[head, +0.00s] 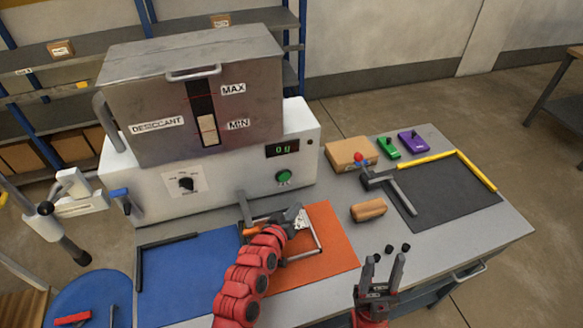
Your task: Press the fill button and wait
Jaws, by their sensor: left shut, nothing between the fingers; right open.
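The green button (284,177) is on the white front panel of the machine (230,170). A small display (282,149) above it shows green digits that look like "0 g". The metal desiccant tank (130,95) on top has a level window (207,128) marked MAX and MIN, with a pale fill beside the MIN label. My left gripper (297,214) is shut and empty over the orange mat (335,235), below and apart from the button; its fingertips are hard to make out. My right gripper (383,262) is open and empty near the table's front.
A black dial (186,184) is left of the button. A blue mat (185,280) lies left, a dark mat (440,195) right. A tan block (369,210), cardboard box (350,152), green device (388,147) and purple device (412,141) stand on the table's right side.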

